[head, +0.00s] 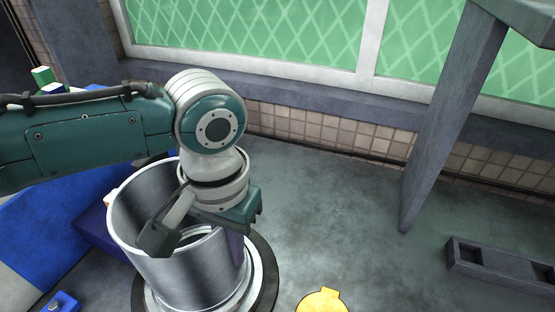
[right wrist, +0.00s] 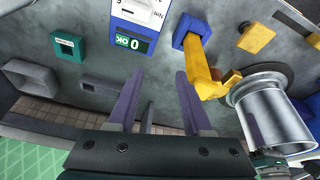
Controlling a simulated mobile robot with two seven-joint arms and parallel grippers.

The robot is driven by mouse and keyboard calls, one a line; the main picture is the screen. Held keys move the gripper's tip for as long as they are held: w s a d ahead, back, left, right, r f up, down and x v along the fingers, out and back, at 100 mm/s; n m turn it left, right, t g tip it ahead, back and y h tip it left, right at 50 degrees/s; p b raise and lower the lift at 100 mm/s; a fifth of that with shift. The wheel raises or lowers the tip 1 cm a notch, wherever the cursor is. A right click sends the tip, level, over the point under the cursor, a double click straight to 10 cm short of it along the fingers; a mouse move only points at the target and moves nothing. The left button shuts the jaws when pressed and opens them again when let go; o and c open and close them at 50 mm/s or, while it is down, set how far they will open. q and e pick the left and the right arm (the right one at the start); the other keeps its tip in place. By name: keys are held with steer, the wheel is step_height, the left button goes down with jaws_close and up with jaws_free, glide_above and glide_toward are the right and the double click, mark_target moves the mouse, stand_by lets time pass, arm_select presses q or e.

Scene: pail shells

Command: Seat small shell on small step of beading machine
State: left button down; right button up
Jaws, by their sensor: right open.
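A shiny, open-topped metal shell (head: 180,272) stands upright over a round stepped base (head: 262,285) with a dark outer ring. It is the only shell I see, and its lower edge is partly hard to make out. My left gripper (head: 205,235) reaches down at the shell's rim, with dark and purple parts against the wall; its fingertips are largely hidden. In the right wrist view the shell (right wrist: 272,118) is at the right, beside a yellow arm (right wrist: 198,62) on a blue mount. My right gripper (right wrist: 157,100) is open and empty, apart from the shell.
A display panel (right wrist: 135,43) reads "0 OK" in the right wrist view. A grey slotted block (head: 495,262) and a slanted grey post (head: 432,130) stand at the right. A yellow piece (head: 322,302) lies at the front edge. The grey surface between is clear.

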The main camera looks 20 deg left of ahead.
arm_select(q)
steer(key=shift+r+p, duration=0.1)
steer(key=shift+p, duration=0.45)
stand_by(0.6)
steer(key=shift+f+b, duration=0.95)
steer(key=shift+f, duration=0.3)
steer(key=c, duration=1)
jaws_free()
steer(key=shift+o, duration=0.2)
step_height(320, 180, up, 10)
steer(key=shift+r+p, duration=0.1)
steer(key=shift+p, duration=0.8)
